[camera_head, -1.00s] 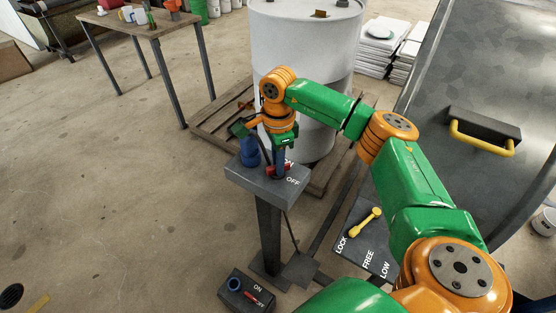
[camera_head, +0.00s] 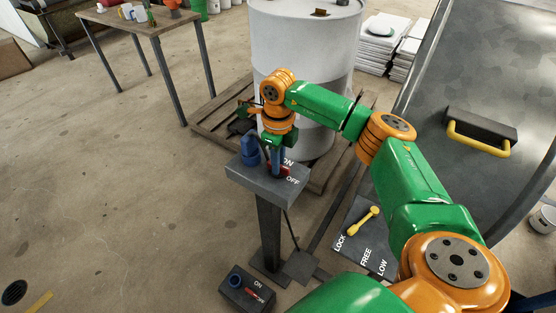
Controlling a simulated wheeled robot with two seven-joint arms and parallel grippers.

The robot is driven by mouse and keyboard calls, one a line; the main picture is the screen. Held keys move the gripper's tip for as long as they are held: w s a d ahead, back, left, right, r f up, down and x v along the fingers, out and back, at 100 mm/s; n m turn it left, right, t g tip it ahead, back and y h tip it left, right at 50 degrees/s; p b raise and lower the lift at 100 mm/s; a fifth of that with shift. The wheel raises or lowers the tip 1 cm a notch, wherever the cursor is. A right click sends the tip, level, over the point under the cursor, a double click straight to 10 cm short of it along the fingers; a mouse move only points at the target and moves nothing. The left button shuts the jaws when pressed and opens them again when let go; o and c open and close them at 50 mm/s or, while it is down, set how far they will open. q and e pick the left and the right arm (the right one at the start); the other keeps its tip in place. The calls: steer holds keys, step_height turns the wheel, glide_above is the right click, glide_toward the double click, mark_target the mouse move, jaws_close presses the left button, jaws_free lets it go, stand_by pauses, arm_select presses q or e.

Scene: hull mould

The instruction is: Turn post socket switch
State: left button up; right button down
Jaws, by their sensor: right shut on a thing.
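The post socket switch is a red handle (camera_head: 284,171) on top of a grey box on a post (camera_head: 268,235), between the white ON and OFF labels. A blue socket (camera_head: 249,152) stands on the same box, left of the switch. My right gripper (camera_head: 277,170) points down onto the switch from above and is shut on it. The fingers hide part of the handle, so its exact angle is hard to tell. My left gripper is not in view.
A second ON/OFF box (camera_head: 247,290) with a blue socket sits low near the post's foot. A panel (camera_head: 368,238) with a yellow lever (camera_head: 363,221) lies to the right. A white drum (camera_head: 305,70) stands on a pallet (camera_head: 205,115) behind. Open floor lies left.

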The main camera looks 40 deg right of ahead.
steer(key=shift+m, duration=0.6)
steer(key=c, duration=0.8)
jaws_free()
steer(key=shift+c, duration=0.2)
step_height(320, 180, up, 7)
steer(key=shift+r+b, duration=0.1)
steer(key=shift+b, duration=0.4)
